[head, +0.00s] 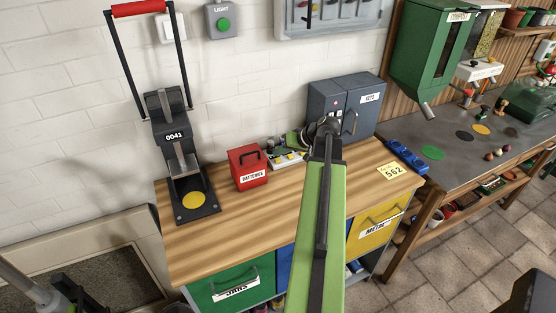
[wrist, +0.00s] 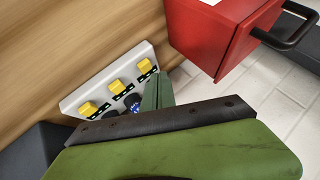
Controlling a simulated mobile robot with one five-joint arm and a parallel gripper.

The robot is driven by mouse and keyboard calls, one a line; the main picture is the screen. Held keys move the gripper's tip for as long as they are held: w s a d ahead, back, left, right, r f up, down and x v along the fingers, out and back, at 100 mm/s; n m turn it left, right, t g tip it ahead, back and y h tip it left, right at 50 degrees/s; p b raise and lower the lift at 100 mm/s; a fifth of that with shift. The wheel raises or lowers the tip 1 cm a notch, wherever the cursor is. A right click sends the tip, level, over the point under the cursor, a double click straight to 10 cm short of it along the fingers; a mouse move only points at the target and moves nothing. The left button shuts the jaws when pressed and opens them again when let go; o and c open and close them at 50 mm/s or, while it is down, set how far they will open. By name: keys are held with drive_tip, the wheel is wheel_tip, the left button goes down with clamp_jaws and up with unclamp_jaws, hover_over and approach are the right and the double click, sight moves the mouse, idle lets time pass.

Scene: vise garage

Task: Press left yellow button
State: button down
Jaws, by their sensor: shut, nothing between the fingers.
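A pale control panel (head: 287,160) lies on the wooden workbench, just right of the red box. In the wrist view, the panel (wrist: 70,104) has three yellow buttons in a slanting row. The yellow button closest to the red box (wrist: 145,64) is the left one seen from the bench front. The middle button (wrist: 116,87) and the far button (wrist: 88,107) follow it. Dark knobs (wrist: 132,101) sit beside the row. My gripper (wrist: 158,80) is shut and empty, its green tips close beside the left button; contact cannot be told. My arm partly hides the panel's right side in the head view.
The red batteries box (head: 248,168) stands close to the panel and my fingers. A grey cabinet (head: 345,108) stands behind on the right. A black lever press (head: 180,160) stands on the left. The bench front (head: 235,222) is clear left of my arm.

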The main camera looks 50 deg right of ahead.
sight(280, 160)
drive_tip(key=shift+f+b, duration=0.45)
drive_tip(key=shift+f+b, duration=0.45)
idle(0.8)
drive_tip(key=shift+r+p, duration=0.9)
wheel_tip(280, 160, up, 5)
drive_tip(key=p, duration=0.5)
drive_tip(key=shift+r, duration=0.1)
idle(0.5)
